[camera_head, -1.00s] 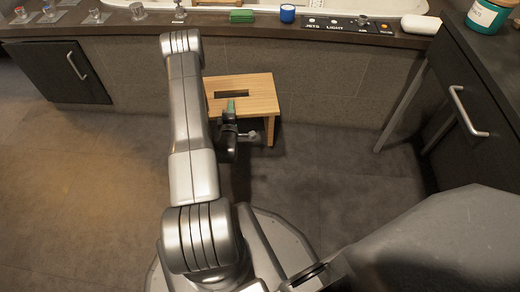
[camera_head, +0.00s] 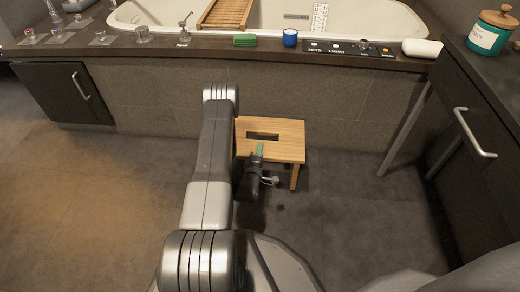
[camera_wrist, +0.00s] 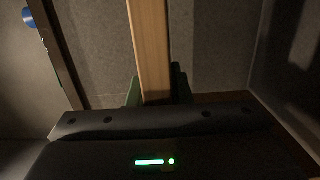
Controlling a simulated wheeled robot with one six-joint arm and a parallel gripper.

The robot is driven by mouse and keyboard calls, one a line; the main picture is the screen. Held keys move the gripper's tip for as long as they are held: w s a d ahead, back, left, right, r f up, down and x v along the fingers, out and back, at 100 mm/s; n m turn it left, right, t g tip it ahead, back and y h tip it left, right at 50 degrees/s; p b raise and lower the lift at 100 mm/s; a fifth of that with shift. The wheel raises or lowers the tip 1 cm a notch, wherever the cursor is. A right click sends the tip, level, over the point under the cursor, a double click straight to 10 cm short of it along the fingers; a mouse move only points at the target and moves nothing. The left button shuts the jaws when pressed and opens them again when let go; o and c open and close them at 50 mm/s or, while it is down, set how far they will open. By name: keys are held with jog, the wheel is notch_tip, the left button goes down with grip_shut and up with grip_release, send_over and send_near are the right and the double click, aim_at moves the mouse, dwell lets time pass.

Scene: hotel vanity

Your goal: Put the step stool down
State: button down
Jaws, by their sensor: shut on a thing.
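The step stool (camera_head: 285,142) is light wood with a slot in its seat. It is in front of the tub surround, upright, with one leg (camera_head: 294,177) showing at its right. My gripper (camera_head: 259,150), with green fingertips, is shut on the near edge of the seat. In the wrist view the stool's wooden board (camera_wrist: 150,50) stands between the two green fingers (camera_wrist: 154,92). My arm hides the stool's left side. I cannot tell for sure whether its feet touch the floor.
A dark vanity with a drawer (camera_head: 480,125) stands at the right, with slanted metal legs (camera_head: 405,130). The floor (camera_head: 340,215) right of the stool is clear.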

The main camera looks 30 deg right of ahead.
jog(key=shift+f+b, duration=0.75)
jog(key=shift+f, duration=1)
jog(key=c, duration=1.3)
grip_release()
jog(key=shift+f, duration=0.15)
